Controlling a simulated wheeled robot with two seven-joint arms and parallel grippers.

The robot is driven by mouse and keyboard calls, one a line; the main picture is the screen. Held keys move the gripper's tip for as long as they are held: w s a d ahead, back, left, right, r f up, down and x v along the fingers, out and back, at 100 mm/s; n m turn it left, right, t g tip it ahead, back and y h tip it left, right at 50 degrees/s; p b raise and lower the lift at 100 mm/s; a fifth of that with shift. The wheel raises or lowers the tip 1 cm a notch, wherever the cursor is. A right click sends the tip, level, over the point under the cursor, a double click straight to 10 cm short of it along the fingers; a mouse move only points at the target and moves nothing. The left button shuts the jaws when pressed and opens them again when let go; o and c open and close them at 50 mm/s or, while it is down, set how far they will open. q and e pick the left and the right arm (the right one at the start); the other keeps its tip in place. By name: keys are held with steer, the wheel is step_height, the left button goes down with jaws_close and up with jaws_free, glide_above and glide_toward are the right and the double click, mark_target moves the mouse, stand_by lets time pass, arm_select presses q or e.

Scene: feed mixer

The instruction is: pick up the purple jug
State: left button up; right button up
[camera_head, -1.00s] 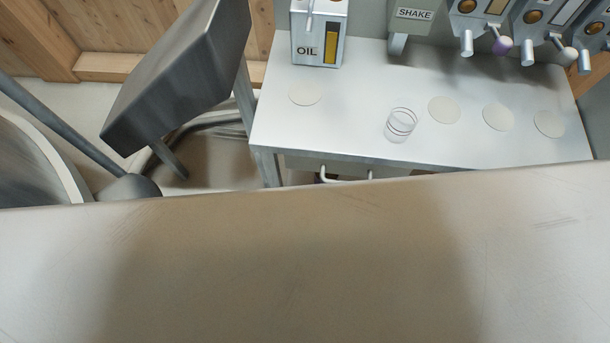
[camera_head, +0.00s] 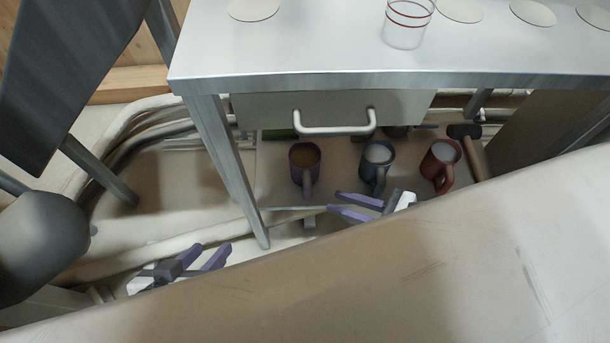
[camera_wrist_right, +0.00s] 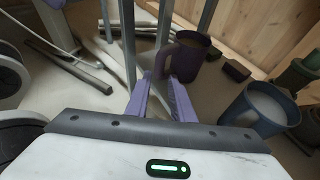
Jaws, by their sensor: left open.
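I cannot tell whether the handle is between the fingers. My left gripper (camera_head: 213,247) is open and empty, low at the left near the table leg.
A blue jug (camera_head: 377,162) and a red jug (camera_head: 440,163) stand right of the purple one, and a mallet (camera_head: 470,146) lies beyond. The metal table (camera_head: 300,50), its drawer handle (camera_head: 334,130) and its leg (camera_head: 226,165) bound the space. A beige surface (camera_head: 350,290) fills the foreground.

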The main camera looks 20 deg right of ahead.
mark_target(307, 193)
steer(key=b+x, duration=0.1)
steer(key=x, duration=0.9)
steer(key=shift+a, duration=0.1)
jaws_close()
